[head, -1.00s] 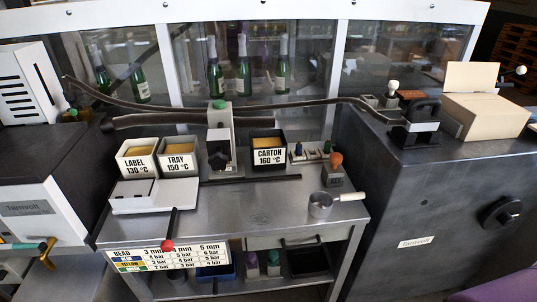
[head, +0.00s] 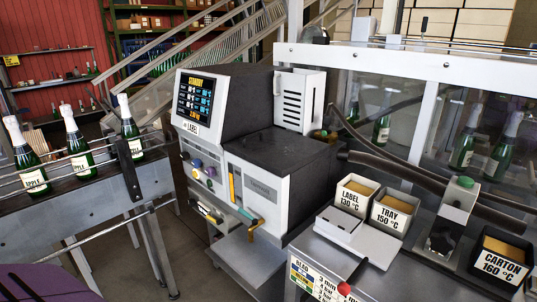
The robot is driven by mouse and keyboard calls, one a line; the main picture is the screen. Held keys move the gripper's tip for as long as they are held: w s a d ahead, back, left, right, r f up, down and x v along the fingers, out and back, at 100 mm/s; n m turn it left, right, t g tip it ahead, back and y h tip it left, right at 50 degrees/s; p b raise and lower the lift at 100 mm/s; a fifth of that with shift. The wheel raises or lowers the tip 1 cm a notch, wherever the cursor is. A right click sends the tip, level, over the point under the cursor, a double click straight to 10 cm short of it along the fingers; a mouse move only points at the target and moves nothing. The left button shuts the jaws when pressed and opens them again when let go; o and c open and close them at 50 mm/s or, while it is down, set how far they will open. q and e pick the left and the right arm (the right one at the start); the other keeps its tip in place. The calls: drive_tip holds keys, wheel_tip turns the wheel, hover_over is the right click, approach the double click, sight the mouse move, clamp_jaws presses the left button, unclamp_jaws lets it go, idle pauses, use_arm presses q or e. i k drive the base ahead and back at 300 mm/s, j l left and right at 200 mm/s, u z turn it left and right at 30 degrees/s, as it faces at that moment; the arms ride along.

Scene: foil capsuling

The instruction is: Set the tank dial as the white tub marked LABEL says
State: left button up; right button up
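The white tub marked LABEL (head: 350,202) stands at the left end of the metal bench and reads 130 °C, with yellowish-brown content inside. The white tub marked TRAY (head: 392,217) stands beside it and reads 150 °C. The dark tub marked CARTON (head: 500,266) is at the lower right and reads 160 °C. The tank dial is not in this view. Neither of my grippers shows.
A machine with a lit screen (head: 194,98) headed STANDBY stands left of the bench. Green bottles (head: 76,146) stand on a conveyor at the left. A red-ended lever (head: 345,287) is at the bench front. Dark hoses (head: 400,172) run behind the tubs.

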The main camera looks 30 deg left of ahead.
sight(185, 156)
drive_tip(key=u, duration=1.7)
drive_tip(key=i+j+z, duration=0.1)
drive_tip(key=z, duration=0.35)
drive_tip(key=i+j+z, duration=0.2)
drive_tip(key=z, duration=0.25)
drive_tip(key=i+j+z, duration=0.25)
drive_tip(key=j, duration=0.4)
drive_tip(key=i+j+z, duration=0.15)
drive_tip(key=i+j, duration=0.1)
drive_tip(key=j, duration=0.2)
drive_tip(key=i+j, duration=0.15)
drive_tip(key=j, duration=0.15)
drive_tip(key=i+j+z, duration=0.1)
drive_tip(key=j, duration=0.2)
drive_tip(key=i+j, duration=0.1)
drive_tip(key=j, duration=0.25)
